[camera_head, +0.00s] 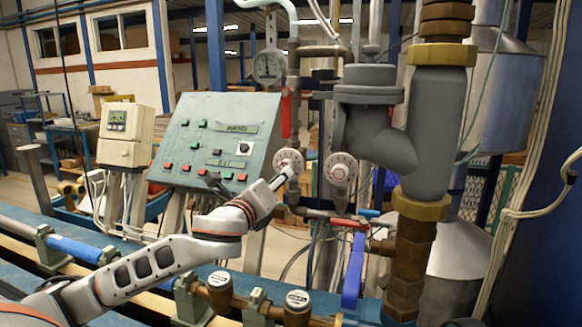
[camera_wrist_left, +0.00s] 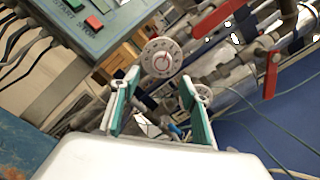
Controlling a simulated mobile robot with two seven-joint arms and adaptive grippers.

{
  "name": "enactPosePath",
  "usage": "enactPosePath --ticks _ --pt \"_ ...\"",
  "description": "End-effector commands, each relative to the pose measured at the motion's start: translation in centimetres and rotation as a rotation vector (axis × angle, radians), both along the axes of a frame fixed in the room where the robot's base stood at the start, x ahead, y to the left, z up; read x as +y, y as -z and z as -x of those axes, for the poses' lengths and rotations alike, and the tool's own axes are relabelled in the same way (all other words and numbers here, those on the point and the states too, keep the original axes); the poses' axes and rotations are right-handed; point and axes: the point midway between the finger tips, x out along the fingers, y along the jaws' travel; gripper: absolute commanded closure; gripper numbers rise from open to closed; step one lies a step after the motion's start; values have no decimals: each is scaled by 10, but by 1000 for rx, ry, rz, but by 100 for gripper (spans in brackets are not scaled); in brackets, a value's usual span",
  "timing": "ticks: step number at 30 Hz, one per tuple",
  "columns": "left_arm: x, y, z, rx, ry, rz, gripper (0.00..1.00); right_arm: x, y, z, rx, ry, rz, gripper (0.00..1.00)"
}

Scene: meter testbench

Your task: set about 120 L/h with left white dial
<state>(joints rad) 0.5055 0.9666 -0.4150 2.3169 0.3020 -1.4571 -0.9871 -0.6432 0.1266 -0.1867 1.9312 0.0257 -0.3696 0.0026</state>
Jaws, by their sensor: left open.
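The left white dial (camera_head: 289,161) is a round white knob with red markings, on the pipework right of the green panel. My left gripper (camera_head: 282,181) is just below and in front of it, partly blending with the pipes. In the left wrist view the dial (camera_wrist_left: 161,62) sits ahead of the open fingers (camera_wrist_left: 157,100), near the gap between their tips, with nothing between the pads. Its scale is too small to read. A second white dial (camera_head: 340,169) is to its right in the head view. My right gripper is not in view.
The green button panel (camera_head: 217,142) stands left of the dials. A blue valve handle (camera_head: 353,270) and red lever (camera_head: 349,223) are below right. A thick grey and brass pipe (camera_head: 435,130) stands at right. A round gauge (camera_head: 268,67) is above.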

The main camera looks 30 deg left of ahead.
Motion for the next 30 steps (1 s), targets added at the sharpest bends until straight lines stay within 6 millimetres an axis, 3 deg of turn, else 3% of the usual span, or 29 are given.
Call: enactPosePath --ticks 5,12,18,29,30 --pt "3 0 -13 -1 -1 2 55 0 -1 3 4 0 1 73" --pt "12 -1 -49 -1 -1 2 55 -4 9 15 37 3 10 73" --pt "17 0 -70 0 0 2 55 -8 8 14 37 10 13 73" --pt "18 0 -76 0 0 0 55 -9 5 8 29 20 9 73" --pt "18 0 -75 0 0 0 62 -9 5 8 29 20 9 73"
